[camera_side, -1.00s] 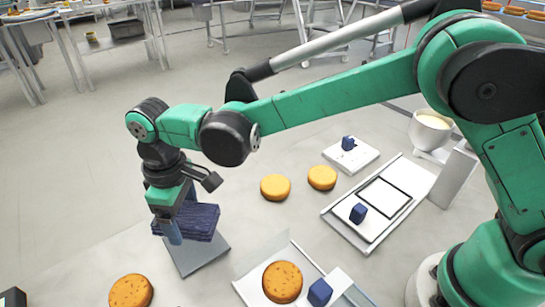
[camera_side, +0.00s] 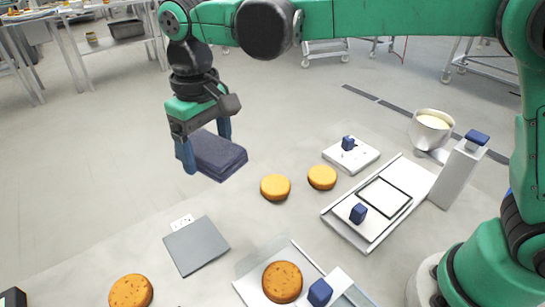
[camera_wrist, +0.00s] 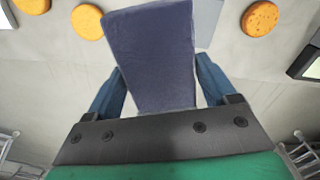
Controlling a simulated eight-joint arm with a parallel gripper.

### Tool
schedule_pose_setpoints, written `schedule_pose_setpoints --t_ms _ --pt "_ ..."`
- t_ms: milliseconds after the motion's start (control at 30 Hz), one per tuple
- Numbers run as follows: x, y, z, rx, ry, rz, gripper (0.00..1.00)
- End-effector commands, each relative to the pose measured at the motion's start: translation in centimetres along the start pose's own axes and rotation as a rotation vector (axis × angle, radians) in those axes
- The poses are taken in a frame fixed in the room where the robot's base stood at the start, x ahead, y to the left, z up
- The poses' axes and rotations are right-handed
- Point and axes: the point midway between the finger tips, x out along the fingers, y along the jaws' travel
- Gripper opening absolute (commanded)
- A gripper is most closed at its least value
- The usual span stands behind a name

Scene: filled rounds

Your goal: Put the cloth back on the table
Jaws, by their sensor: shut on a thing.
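The folded dark blue cloth (camera_side: 218,157) is held in the air above the table (camera_side: 130,235) in the side view. My gripper (camera_side: 205,150) is shut on it, with a blue finger on each side of the cloth. In the wrist view the cloth (camera_wrist: 155,55) sticks out forward between the two blue fingers of my gripper (camera_wrist: 155,85). A flat grey plate (camera_side: 197,246) lies bare on the table below and to the left of the cloth.
Several round orange cakes (camera_side: 275,187) lie on the table. A white tray (camera_side: 340,228) with a blue-handled block stands to the right. A bowl of cream (camera_side: 432,128) and a tall white block (camera_side: 457,172) are at the far right.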

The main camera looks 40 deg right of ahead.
Motion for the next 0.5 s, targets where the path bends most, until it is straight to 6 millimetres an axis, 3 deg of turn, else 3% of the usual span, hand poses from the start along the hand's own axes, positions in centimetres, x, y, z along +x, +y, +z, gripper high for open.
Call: schedule_pose_setpoints --t_ms 100,233,367,500 --pt "-3.0 2.2 1.3 0.170 0.000 0.000 0.36" --pt "-4.2 3.3 2.1 0.271 0.000 0.000 0.36" --pt "-2.7 3.5 2.2 0.296 0.000 0.000 0.36" --pt "0.7 3.5 2.2 0.294 0.000 0.000 0.36"
